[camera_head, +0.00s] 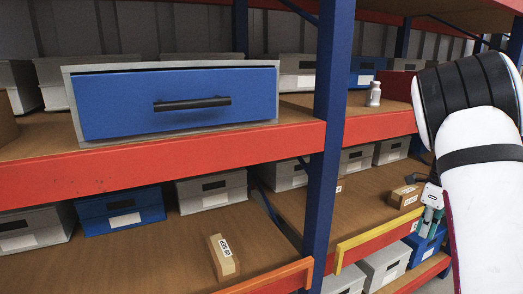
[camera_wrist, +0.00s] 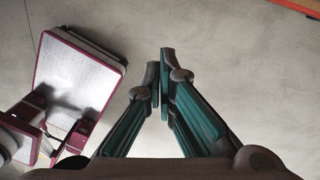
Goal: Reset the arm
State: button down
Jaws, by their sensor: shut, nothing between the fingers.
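My arm (camera_head: 482,185) fills the right side of the head view, white with black bands, in front of the shelving. My gripper (camera_wrist: 163,62) shows in the wrist view with its dark-tipped green fingers drawn together. It is shut and empty, pointing over bare floor. In the head view a small green and grey part, seemingly of the gripper, shows beside the arm, but its fingertips cannot be made out there.
Orange and blue shelving (camera_head: 331,120) stands in front. It bears a blue-fronted drawer (camera_head: 125,103), a small pale casting (camera_head: 375,94), grey and blue boxes, and cardboard boxes (camera_head: 223,258) (camera_head: 405,196). Grey floor (camera_wrist: 235,85) is clear around the gripper; an orange edge (camera_wrist: 295,7) shows at top right.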

jog(key=s+a+r+n+t+y+p, duration=0.15)
jog(key=s+a+r+n+p, duration=0.35)
jog(key=s+a+r+n, duration=1.15)
jog(key=s+a+r+n+t+h+p, duration=0.1)
jog(key=s+a+r+n+p, duration=0.1)
jog(key=s+a+n, duration=0.3)
jog(key=s+a+r+n+t+h+p, duration=0.1)
jog(key=s+a+r+n, duration=0.2)
jog(key=s+a+n, duration=0.2)
jog(key=s+n, duration=0.3)
jog(key=s, duration=0.4)
jog(key=shift+s+a+t+p, duration=0.2)
jog(key=shift+s+t+p, duration=0.1)
jog(key=shift+t+p, duration=0.05)
